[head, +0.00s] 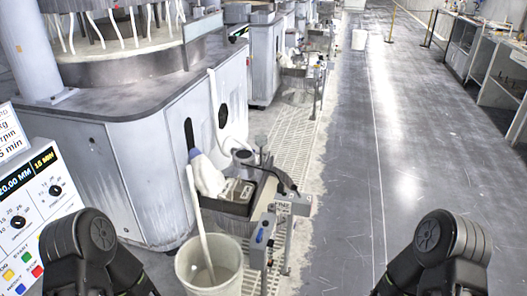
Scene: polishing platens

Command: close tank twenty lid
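No lid marked twenty can be made out in the head view, and no tank number is readable. A low dark tank-like box (228,205) stands beside the large polishing machine (150,165), with a white bottle-like item (208,176) at its left side and a round grey part on top. I cannot tell whether any part of it is an open or shut lid. My two black arms show at the bottom left and bottom right, both apart from the box. Neither gripper's fingers are in the frame.
A white bucket (212,272) with a pale stick leaning in it stands in front of the box. A metal stand (265,243) is to its right. A control panel (38,215) is at left. The grey floor (400,160) is clear; benches (485,65) line the far right.

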